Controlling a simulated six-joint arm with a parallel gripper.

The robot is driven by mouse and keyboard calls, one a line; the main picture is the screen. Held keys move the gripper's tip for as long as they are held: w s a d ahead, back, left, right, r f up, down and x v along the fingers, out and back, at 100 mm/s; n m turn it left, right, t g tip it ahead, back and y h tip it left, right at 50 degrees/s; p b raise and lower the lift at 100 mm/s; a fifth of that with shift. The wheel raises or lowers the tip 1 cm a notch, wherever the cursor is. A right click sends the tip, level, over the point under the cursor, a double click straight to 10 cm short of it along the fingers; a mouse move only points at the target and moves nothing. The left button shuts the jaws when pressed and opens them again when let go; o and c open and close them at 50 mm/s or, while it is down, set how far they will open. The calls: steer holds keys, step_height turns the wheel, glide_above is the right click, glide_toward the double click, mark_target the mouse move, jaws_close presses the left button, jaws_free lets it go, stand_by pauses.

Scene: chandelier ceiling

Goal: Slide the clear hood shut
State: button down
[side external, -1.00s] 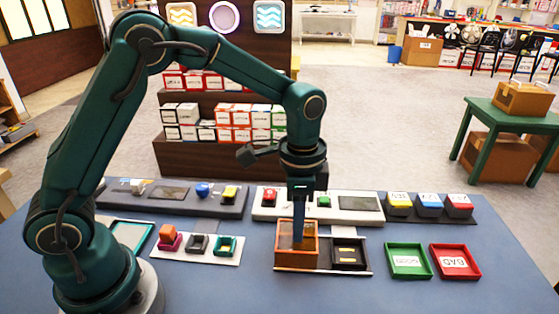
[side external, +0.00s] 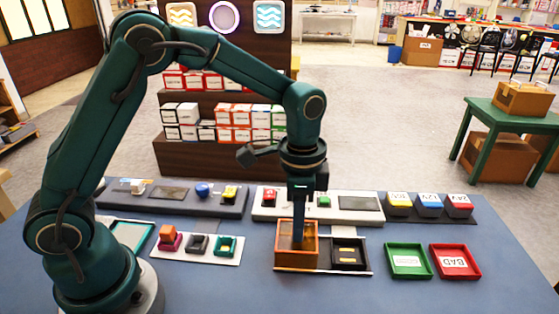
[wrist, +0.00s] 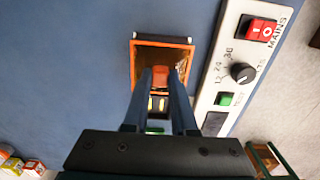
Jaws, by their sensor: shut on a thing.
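The clear hood (side external: 283,247) is an orange-edged, see-through box at the left end of a dark base with a pale rail. The black fixture (side external: 349,256) with yellow bars sits uncovered on the right part of that base. In the wrist view the hood's orange frame (wrist: 134,62) surrounds my fingertips, and the fixture (wrist: 151,104) shows partly between my fingers. My gripper (side external: 298,240) points down at the hood. In the wrist view my gripper (wrist: 160,76) is shut on a small orange-red piece, seemingly the hood's handle. The fingers hide part of the contact.
A white panel (side external: 341,216) with switches stands close behind the hood. A green tray (side external: 408,274) and a red tray (side external: 455,275) lie to the right. A white strip (side external: 200,256) with small coloured parts lies to the left. The table front is clear.

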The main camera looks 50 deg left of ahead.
steer(key=shift+r, duration=0.1)
steer(key=shift+w+d, duration=1.7)
steer(key=shift+w, duration=0.1)
steer(key=c, duration=0.7)
jaws_free()
steer(key=shift+r, duration=2.55)
